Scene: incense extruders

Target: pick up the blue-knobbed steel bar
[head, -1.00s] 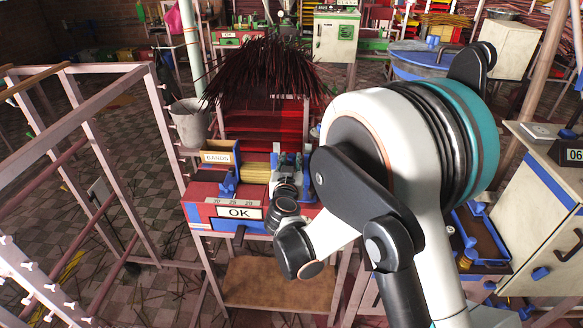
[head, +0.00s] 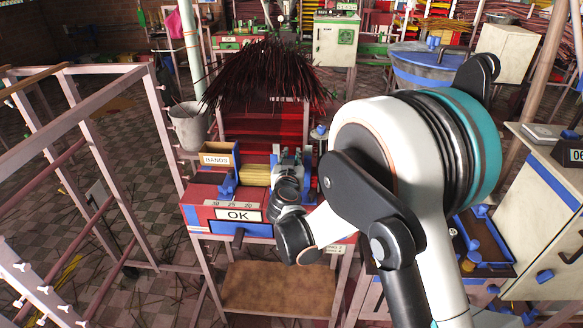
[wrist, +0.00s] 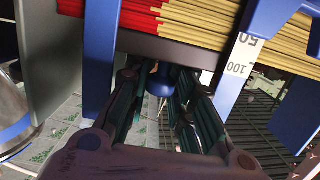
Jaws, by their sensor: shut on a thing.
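My gripper (wrist: 165,95) has its fingers closed around a blue knob (wrist: 160,82) in the wrist view. The knob sits just under a dark grey steel bar (wrist: 190,52) that runs across in front of bundled sticks. In the head view my gripper (head: 290,165) is over the red bench, beside the yellow sticks, and my wrist hides most of it. The knob cannot be made out there. I cannot tell whether the bar is clear of its supports.
Blue uprights (wrist: 101,60) and a scale strip marked 50 and 100 (wrist: 240,65) stand close to my fingers. Red-ended and tan sticks (wrist: 220,15) lie behind the bar. The BANDS box (head: 217,159) and OK panel (head: 238,215) are to the left.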

